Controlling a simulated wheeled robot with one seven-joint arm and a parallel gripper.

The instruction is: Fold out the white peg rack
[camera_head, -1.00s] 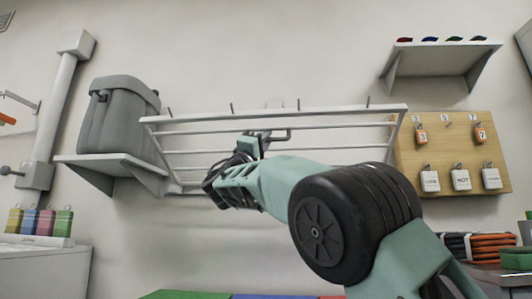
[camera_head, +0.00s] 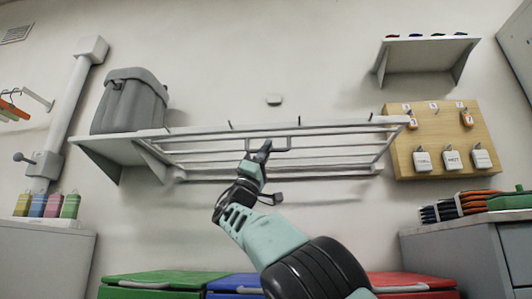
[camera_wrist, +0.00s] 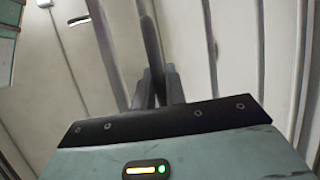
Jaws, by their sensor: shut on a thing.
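The white peg rack (camera_head: 340,129) is hinged to the wall along its lower rear edge and tilts well out, its barred panel seen from below at a shallow angle. Several short pegs stand along its outer rail. A grey U-shaped handle (camera_head: 281,150) hangs at the middle of that rail. My gripper (camera_head: 264,148) is shut on this handle, with my arm reaching up from below. In the wrist view my gripper's dark fingers (camera_wrist: 158,86) close around a grey bar (camera_wrist: 149,38); rack bars run behind, and the fingertips' contact is partly hidden.
A grey bin (camera_head: 130,103) stands on a wall shelf (camera_head: 112,151) close left of the rack. A wooden tag board (camera_head: 447,128) is close to its right end. A small wall catch (camera_head: 274,99) shows above. Green, blue and red lids (camera_head: 150,279) lie below.

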